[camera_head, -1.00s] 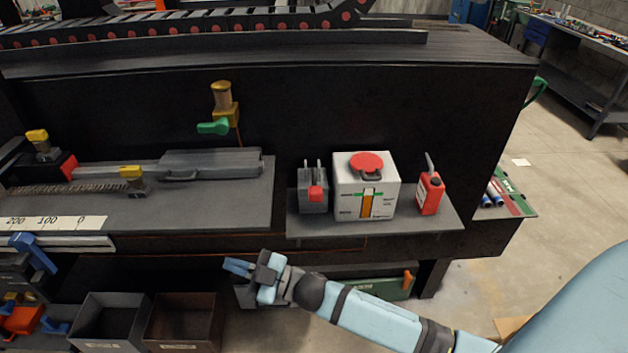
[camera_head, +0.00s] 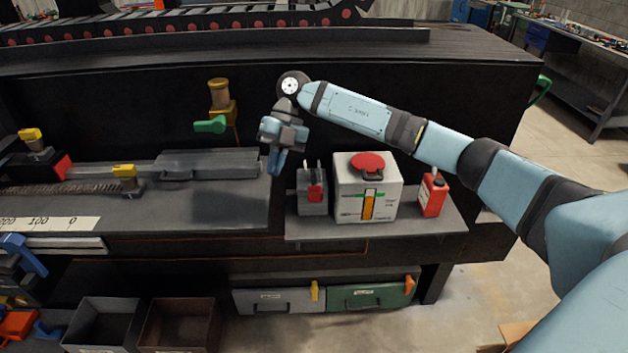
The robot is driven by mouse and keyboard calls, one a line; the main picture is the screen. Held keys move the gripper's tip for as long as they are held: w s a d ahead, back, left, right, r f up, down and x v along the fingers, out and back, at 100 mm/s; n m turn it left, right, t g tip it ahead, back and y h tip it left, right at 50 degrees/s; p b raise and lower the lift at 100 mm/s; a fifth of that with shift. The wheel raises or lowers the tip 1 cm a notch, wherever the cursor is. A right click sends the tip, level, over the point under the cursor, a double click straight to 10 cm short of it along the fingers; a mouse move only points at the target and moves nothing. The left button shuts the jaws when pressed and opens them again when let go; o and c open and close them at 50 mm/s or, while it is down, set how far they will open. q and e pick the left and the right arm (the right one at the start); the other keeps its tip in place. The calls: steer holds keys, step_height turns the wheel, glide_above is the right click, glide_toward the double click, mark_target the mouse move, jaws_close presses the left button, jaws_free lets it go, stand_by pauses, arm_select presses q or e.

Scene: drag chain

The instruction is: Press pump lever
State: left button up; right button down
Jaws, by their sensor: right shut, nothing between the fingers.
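A small grey device (camera_head: 312,203) with a red block (camera_head: 315,193) on its front and two upright prongs stands on the small shelf. It looks like the pump with its lever, but I cannot tell for sure. A white box (camera_head: 350,205) with a red cap (camera_head: 368,162) and a yellow level gauge stands right of it. My right gripper (camera_head: 276,168) is shut and empty, pointing down, just left of and above the grey device, apart from it in the picture. My right arm reaches over the shelf from the right. My left gripper is out of view.
A red oil can (camera_head: 433,195) stands at the shelf's right, its top close under my forearm in the picture. A green-handled valve (camera_head: 210,125) is on the dark wall to the left. The grey bench (camera_head: 215,205) lies left of the shelf (camera_head: 415,228).

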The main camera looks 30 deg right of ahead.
mark_target(314, 188)
steer(key=w+d+r+m+h, duration=0.1)
steer(key=d+r+h, duration=0.1)
steer(key=d, duration=0.3)
steer(key=w+d+r+m+h, duration=0.1)
steer(key=d+r+h, duration=0.1)
steer(key=d+r, duration=0.2)
steer(key=shift+d+r+m, duration=0.3)
steer(key=shift+d+r, duration=0.05)
steer(key=shift+d, duration=0.75)
steer(key=p+x, duration=0.2)
steer(key=x, duration=1.2)
steer(key=shift+w+d+f, duration=0.1)
steer(key=shift+w, duration=0.05)
steer(key=shift+f, duration=0.1)
